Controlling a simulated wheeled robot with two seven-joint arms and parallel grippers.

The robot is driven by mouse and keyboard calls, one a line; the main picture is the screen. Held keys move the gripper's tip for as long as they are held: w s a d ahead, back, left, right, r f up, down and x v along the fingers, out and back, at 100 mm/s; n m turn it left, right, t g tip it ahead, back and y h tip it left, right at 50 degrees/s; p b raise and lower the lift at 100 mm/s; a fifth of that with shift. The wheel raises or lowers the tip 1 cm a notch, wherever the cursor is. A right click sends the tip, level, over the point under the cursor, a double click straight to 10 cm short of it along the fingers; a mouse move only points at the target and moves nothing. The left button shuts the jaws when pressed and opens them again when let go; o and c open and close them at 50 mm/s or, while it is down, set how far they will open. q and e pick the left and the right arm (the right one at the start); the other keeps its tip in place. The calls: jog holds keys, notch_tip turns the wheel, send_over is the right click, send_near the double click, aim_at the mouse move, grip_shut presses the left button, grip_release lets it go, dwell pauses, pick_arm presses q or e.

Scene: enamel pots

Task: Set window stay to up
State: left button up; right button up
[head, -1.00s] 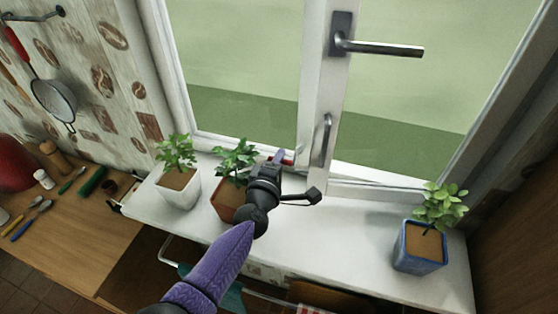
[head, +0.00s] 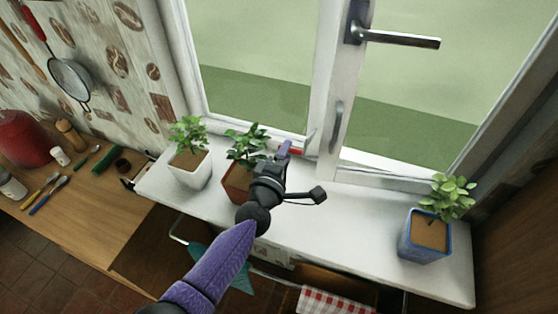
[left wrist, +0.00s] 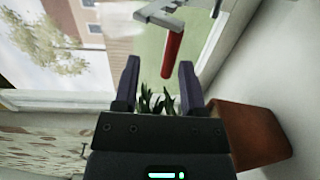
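The window stay has a red grip (head: 296,152) low on the window frame, just beyond my left gripper. In the left wrist view the red grip (left wrist: 172,58) hangs from a grey metal part (left wrist: 172,18), ahead of the fingers and towards the right one. My left gripper (head: 284,149) reaches over the sill. In the left wrist view its two purple fingers (left wrist: 160,75) stand apart with nothing held between them; the grip looks apart from them. The gripper partly hides the stay in the head view. My right gripper is out of view.
A terracotta-potted plant (head: 237,182) stands close beside my left gripper. A white-potted plant (head: 190,172) is further left; a blue-potted plant (head: 425,240) is at the right. The window handle (head: 395,39) is above. The sill (head: 350,225) is clear between gripper and blue pot.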

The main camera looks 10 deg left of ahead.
pick_arm(q)
jog(key=p+v, duration=0.1)
jog(key=v, duration=0.5)
jog(key=shift+s, duration=0.3)
